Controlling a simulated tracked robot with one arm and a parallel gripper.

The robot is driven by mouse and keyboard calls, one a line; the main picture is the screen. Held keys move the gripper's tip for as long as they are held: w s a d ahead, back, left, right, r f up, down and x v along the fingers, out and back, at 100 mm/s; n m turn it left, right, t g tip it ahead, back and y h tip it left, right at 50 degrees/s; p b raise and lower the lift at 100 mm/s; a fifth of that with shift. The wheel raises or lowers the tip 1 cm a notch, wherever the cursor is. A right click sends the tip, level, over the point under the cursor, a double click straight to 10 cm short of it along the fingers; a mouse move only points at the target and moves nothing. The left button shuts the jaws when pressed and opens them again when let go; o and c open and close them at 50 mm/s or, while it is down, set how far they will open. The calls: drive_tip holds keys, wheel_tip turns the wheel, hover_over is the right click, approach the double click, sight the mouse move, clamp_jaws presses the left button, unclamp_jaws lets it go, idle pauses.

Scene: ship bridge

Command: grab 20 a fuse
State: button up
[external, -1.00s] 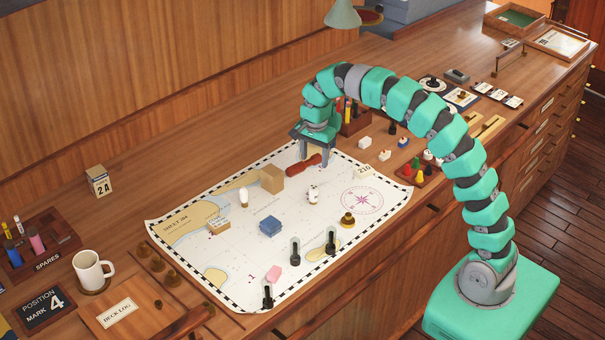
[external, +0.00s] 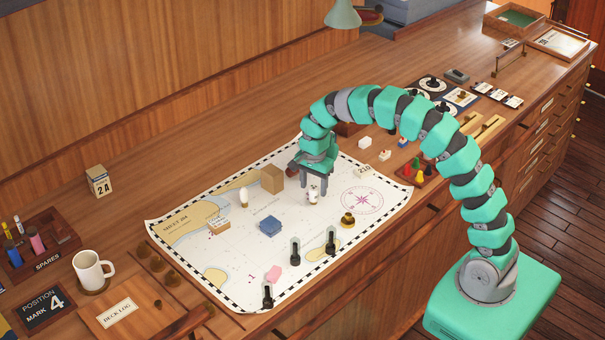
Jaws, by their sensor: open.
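My gripper (external: 315,184) is open and points down over the chart (external: 185,262), close to a small white piece (external: 312,198); I cannot tell whether it touches it. Nothing shows between the fingers. A wooden rack marked SPARES (external: 43,258) stands at the far left, well away from my gripper. It holds small coloured cylinders, among them a pink one (external: 37,243) and a yellow-topped one (external: 7,229). No 20 A marking is readable, so I cannot tell which is the fuse.
A mug (external: 90,270) stands near the spares rack. Bare counter lies behind the chart.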

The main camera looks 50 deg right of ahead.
sight(314, 187)
wheel_tip(314, 187, down, 4)
drive_tip(key=shift+s+a+r, duration=0.1)
drive_tip(key=shift+s+r, duration=0.05)
drive_tip(key=c, duration=1.1)
drive_tip(key=shift+o, duration=0.2)
drive_tip(key=shift+r, duration=0.1)
